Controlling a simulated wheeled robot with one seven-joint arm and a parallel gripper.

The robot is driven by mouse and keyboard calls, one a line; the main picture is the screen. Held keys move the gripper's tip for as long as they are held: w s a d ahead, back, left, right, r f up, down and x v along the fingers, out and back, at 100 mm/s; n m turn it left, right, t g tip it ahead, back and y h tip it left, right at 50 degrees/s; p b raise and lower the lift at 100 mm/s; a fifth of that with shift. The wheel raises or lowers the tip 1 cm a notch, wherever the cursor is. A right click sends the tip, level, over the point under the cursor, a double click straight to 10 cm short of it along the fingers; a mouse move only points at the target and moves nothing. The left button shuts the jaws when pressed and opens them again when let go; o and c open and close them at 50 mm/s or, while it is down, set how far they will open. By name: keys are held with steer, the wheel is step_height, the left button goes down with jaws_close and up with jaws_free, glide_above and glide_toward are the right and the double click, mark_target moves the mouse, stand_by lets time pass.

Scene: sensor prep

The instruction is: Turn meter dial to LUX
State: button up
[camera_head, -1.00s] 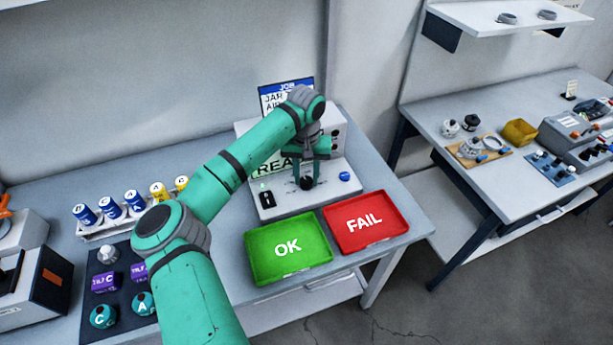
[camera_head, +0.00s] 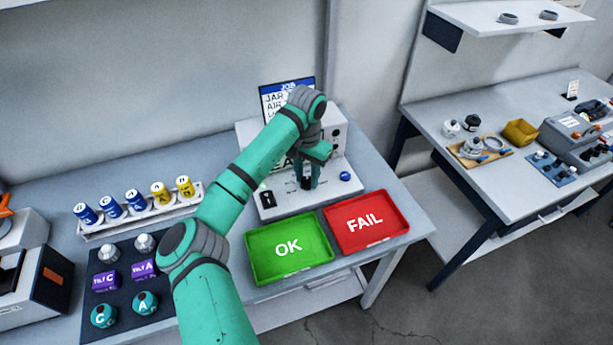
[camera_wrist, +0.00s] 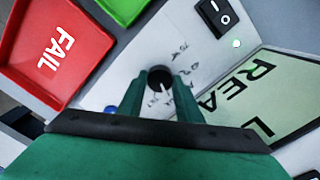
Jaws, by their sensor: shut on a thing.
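The meter (camera_head: 330,192) is a pale box with a sloped front at the back of the bench. Its black dial (camera_wrist: 159,79) shows in the wrist view between my fingertips, with a white pointer line; the small labels around it are too blurred to read. My gripper (camera_head: 306,182) points down at the meter front and is shut on the dial. The screen (camera_wrist: 265,100) shows part of a word starting "REA" in the wrist view. In the head view my arm hides most of the screen, and my fingers hide most of the dial.
A black rocker switch (camera_wrist: 217,17) with a lit green lamp and a blue button (camera_head: 345,176) flank the dial. The green OK tray (camera_head: 262,277) and red FAIL tray (camera_head: 398,228) lie empty in front. A rack (camera_head: 140,227) of several cylinders stands left.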

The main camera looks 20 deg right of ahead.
mark_target(306, 180)
steer(key=shift+a, duration=0.1)
steer(key=o, duration=1)
steer(key=shift+o, duration=0.2)
step_height(306, 180, up, 11)
steer(key=shift+f, duration=0.15)
